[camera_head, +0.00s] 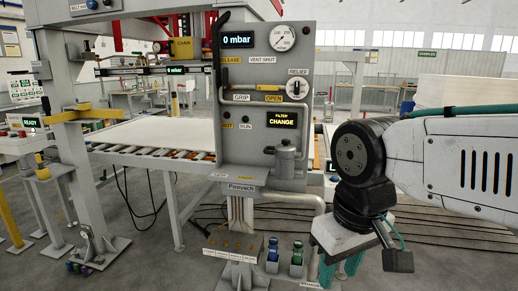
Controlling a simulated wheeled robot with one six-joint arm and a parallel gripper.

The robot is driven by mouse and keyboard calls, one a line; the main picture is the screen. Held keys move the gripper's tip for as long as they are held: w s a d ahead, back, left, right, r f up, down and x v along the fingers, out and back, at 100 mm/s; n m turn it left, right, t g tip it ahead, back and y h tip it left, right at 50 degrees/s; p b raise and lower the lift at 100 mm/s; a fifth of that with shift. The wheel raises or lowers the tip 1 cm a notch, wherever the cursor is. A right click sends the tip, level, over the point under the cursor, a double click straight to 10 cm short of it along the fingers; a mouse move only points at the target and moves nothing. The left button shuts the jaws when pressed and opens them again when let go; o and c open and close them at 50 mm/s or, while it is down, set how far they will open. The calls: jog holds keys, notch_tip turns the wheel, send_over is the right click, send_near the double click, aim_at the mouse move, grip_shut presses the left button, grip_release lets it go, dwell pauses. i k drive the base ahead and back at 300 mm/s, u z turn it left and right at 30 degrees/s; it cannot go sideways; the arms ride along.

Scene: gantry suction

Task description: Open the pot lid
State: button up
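The grey filter pot (286,164) is mounted at the lower right of the upright grey panel. Its lid (286,148) sits on top, with a small knob or fitting above it. The lid looks closed, but fine detail is too small to tell. My gripper (341,272) points downward at the lower right, below and to the right of the pot, apart from it. Two teal fingers show at its lower end, and their tips run to the bottom of the picture. I cannot tell how far apart they are. Nothing is seen held.
The panel (240,120) carries a gauge (282,38), levers and a display reading "FILTER CHANGE" (282,119). A pipe (295,200) runs below the pot. Blue and green cartridges (273,250) stand on a low shelf. A roller table (150,152) lies behind the panel.

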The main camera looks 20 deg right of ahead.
aim_at(281, 151)
jog(key=u, duration=0.15)
jog(key=i, duration=1.1)
jog(key=z, duration=0.2)
